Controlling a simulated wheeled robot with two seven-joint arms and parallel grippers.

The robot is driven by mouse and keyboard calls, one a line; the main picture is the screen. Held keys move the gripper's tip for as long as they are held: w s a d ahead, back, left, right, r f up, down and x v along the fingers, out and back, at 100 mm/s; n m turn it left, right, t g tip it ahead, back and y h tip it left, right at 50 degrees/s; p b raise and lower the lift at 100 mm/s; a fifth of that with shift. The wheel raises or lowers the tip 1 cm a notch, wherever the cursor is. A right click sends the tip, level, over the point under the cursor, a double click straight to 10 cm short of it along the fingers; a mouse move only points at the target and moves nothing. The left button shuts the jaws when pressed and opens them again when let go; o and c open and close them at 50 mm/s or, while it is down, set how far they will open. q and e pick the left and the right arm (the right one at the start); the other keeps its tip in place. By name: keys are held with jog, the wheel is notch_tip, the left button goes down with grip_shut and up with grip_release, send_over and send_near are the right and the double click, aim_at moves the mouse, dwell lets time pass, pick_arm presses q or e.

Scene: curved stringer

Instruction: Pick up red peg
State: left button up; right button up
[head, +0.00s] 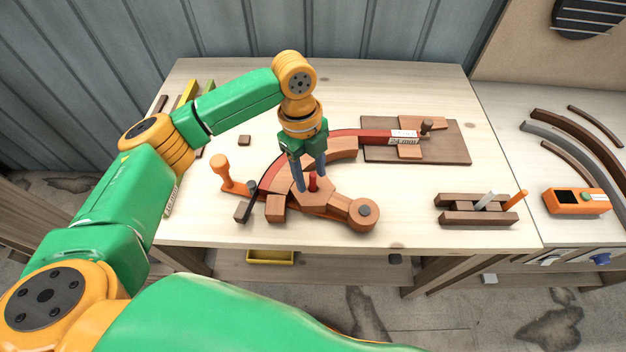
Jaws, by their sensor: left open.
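The red peg (313,183) stands upright on a brown wooden block at the near end of the curved stringer (345,149). My left gripper (309,183) points down over it, with its blue fingers apart. The fingers are around or just behind the peg; the exact depth is hard to tell. The jaws are open and the peg is not clamped. My right gripper is not in view.
A brown board (450,141) with a clamp lies at the back right. A wooden rack (478,211) with pegs stands at the right front.

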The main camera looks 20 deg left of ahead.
aim_at(313, 187)
pick_arm(q)
jog(key=shift+w+d+f, duration=0.1)
jog(key=shift+f, duration=0.5)
jog(key=shift+w+d+f, duration=0.1)
jog(key=shift+f, duration=0.45)
jog(key=shift+w+f, duration=0.2)
jog(key=shift+w, duration=0.1)
jog(key=shift+s+r, duration=0.15)
jog(key=shift+s, duration=0.1)
grip_shut()
jog(key=shift+w, duration=0.1)
